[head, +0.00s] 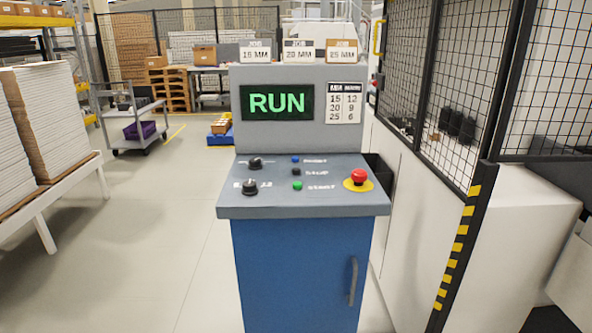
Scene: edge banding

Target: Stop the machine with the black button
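A control console with a blue cabinet (290,270) and grey sloped panel (325,190) stands straight ahead in the head view. Its display (277,103) reads RUN in green. On the panel, a small black button (296,171) sits between a blue button (295,160) above and a green button (297,186) below. Two black knobs (250,187) are to its left. A red mushroom button (358,176) on a yellow disc is at the panel's right. Neither of my grippers is in view.
A black mesh fence (465,90) with a yellow-striped post (458,245) stands close on the right. White stacked boards (55,115) and a grey cart (140,125) are on the left. The floor (150,230) left of the console is clear.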

